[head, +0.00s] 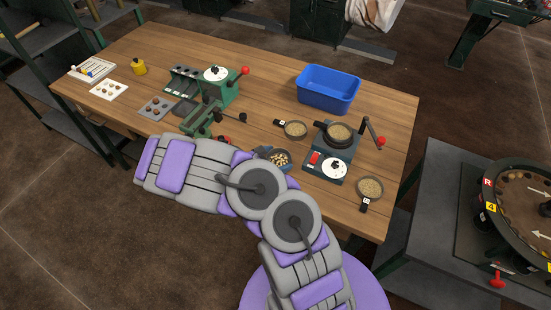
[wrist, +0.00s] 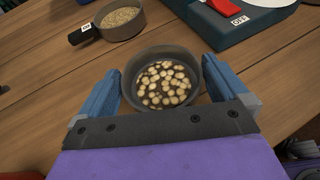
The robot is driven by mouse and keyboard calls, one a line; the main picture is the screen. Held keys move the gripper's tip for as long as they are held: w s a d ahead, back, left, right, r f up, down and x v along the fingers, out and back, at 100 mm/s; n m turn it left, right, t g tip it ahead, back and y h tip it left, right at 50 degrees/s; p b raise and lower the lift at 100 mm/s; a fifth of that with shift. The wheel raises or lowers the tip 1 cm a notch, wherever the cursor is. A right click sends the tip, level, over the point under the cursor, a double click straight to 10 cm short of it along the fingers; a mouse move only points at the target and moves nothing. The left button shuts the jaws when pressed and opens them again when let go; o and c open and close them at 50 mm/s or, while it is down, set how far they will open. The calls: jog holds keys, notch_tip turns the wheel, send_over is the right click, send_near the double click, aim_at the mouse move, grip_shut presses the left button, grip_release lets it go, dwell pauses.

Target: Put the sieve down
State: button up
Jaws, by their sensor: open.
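The sieve (wrist: 160,103) is a dark, round, pan-like vessel with many pale pieces in it. In the wrist view it sits upright, apparently on the wooden table, between the fingers of my gripper (wrist: 161,66). The blue fingers are open, one on each side of it, close to its rim; I cannot tell whether they touch it. In the head view the sieve (head: 280,160) is near the table's front edge, left of the grey device, and my arm hides most of the gripper. Its near side is partly hidden by the gripper body in the wrist view.
A labelled pan of grain (head: 295,130) stands behind the sieve, another pan (head: 370,187) at the right. The grey device (head: 326,167) with a red switch bears a pan (head: 339,132). A blue bin (head: 328,88) is behind. A green machine (head: 216,92) stands left on the table (head: 125,60).

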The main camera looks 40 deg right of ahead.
jog(key=p+v, duration=0.3)
jog(key=v, duration=0.8)
jog(key=shift+a+r+p, duration=0.3)
jog(key=shift+r+p, duration=0.05)
jog(key=s+r+m+g+y, duration=0.2)
jog(key=s+r+m, duration=0.4)
jog(key=r, duration=0.3)
jog(key=s+r+m+g+y, duration=0.2)
jog(key=s+r+m+y, duration=0.1)
jog(key=s+r+m, duration=0.4)
jog(key=s+a+r+m+t+y, duration=0.1)
jog(key=s+a+r+m+y, duration=0.1)
jog(key=s+a+r+y, duration=0.2)
jog(key=s+a+r+m+t+y, duration=0.1)
jog(key=s+a+r+m+y, duration=0.2)
jog(key=s+a, duration=0.7)
notch_tip(320, 180, up, 2)
jog(key=shift+a+r+y, duration=0.15)
jog(key=shift+a+y, duration=0.3)
jog(key=shift+y, duration=0.35)
jog(key=shift+c, duration=0.2)
